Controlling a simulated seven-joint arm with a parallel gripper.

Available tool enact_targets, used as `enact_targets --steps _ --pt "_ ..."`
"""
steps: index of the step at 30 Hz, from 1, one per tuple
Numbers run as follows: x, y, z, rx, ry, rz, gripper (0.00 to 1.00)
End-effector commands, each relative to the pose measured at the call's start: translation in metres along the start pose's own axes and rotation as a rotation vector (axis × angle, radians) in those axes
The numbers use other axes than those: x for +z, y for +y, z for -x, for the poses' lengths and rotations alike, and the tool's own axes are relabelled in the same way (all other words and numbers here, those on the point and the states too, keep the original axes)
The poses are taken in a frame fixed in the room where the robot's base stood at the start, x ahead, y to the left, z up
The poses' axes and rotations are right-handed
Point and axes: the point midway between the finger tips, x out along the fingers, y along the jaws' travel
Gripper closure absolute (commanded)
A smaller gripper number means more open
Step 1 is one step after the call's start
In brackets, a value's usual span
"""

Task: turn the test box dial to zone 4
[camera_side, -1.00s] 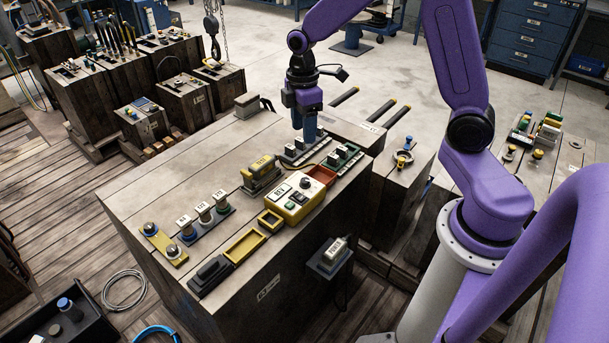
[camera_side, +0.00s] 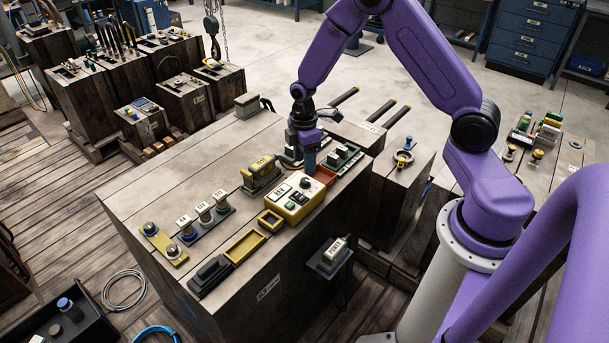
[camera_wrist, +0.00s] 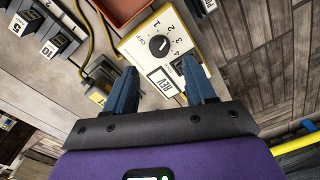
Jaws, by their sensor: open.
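The test box (camera_side: 293,212) is a yellow box with a pale top, on the wooden bench. Its black round dial (camera_wrist: 159,45) shows in the wrist view, with OFF and numbers 1 to 4 printed around it. The dial carries a short white mark; I cannot tell for sure which number it points at. A REV label (camera_wrist: 162,82) and a black rocker sit below the dial. My gripper (camera_wrist: 158,68) is open and empty, its blue fingers apart. In the side view my gripper (camera_side: 309,168) hangs just behind the box, above the bench, with the dial in front of it.
A red tray (camera_side: 325,175) lies right behind the box. Numbered blocks (camera_side: 344,157) stand behind it. A yellow-topped block (camera_side: 260,172) with a cable is on the left. Yellow trays (camera_side: 245,246) line the front edge.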

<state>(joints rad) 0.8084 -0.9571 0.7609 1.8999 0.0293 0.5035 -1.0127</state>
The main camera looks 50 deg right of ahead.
Motion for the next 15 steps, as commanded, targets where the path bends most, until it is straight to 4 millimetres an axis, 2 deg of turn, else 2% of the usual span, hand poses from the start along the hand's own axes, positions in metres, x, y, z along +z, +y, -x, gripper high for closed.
enact_targets --steps 1,6,15 --pt "0.001 -0.001 -0.010 -0.003 -0.002 -0.001 0.45" --pt "0.000 -0.001 -0.035 -0.002 -0.001 -0.001 0.45" --pt "0.000 0.000 -0.059 0.000 0.000 -0.002 0.45"
